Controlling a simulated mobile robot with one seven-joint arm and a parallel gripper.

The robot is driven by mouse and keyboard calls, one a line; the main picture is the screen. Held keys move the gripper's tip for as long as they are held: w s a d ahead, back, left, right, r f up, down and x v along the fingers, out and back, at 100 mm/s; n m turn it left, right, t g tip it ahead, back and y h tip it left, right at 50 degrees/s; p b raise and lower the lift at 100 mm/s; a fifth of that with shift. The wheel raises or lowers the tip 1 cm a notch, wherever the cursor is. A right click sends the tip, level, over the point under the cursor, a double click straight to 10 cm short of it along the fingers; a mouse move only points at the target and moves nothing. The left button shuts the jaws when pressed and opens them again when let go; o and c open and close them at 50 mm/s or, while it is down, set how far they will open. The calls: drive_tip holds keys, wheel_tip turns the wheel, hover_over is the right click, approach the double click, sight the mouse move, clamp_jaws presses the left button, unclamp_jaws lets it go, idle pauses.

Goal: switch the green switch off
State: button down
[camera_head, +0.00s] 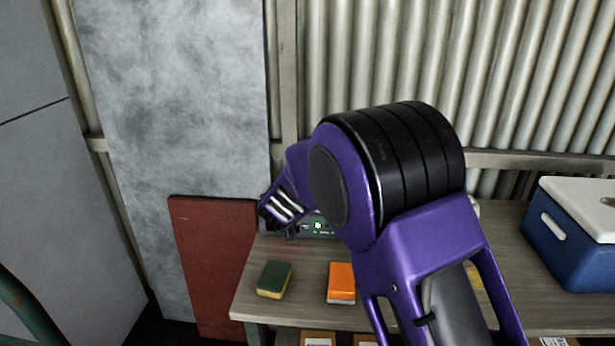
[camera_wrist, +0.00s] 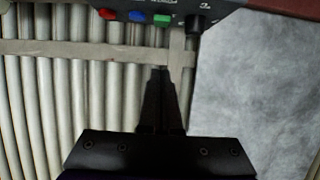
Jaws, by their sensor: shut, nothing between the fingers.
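The green switch (camera_wrist: 162,19) sits on a dark control box (camera_wrist: 225,6) at the top of the wrist view, in a row with a blue switch (camera_wrist: 136,15) and a red switch (camera_wrist: 108,13). A black knob (camera_wrist: 195,25) is beside it. My gripper (camera_wrist: 161,72) is shut and empty, its fingertips pointing toward the green switch with a visible gap in the picture. In the head view the box (camera_head: 300,232) stands at the back of the bench, partly hidden by my arm, and a bright green spot (camera_head: 318,225) shows on it. I cannot tell the switch's position.
A red panel (camera_head: 212,265) leans at the left. A corrugated wall (camera_head: 530,80) is behind.

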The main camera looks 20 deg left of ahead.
drive_tip(key=x, duration=0.9)
drive_tip(key=shift+w+a+f, duration=0.15)
drive_tip(key=shift+w+a, duration=0.05)
drive_tip(key=shift+w, duration=0.15)
wheel_tip(320, 180, down, 3)
drive_tip(key=shift+s+r+b, duration=0.15)
drive_tip(key=shift+b, duration=0.6)
drive_tip(key=shift+s+f, duration=0.1)
drive_tip(key=shift+f, duration=0.5)
drive_tip(key=shift+f, duration=0.1)
drive_tip(key=shift+s+d+f, duration=0.1)
drive_tip(key=shift+s+f, duration=0.1)
drive_tip(key=shift+f, duration=0.25)
drive_tip(key=shift+r, duration=0.1)
drive_tip(key=shift+r+p, duration=0.75)
drive_tip(key=shift+p, duration=0.05)
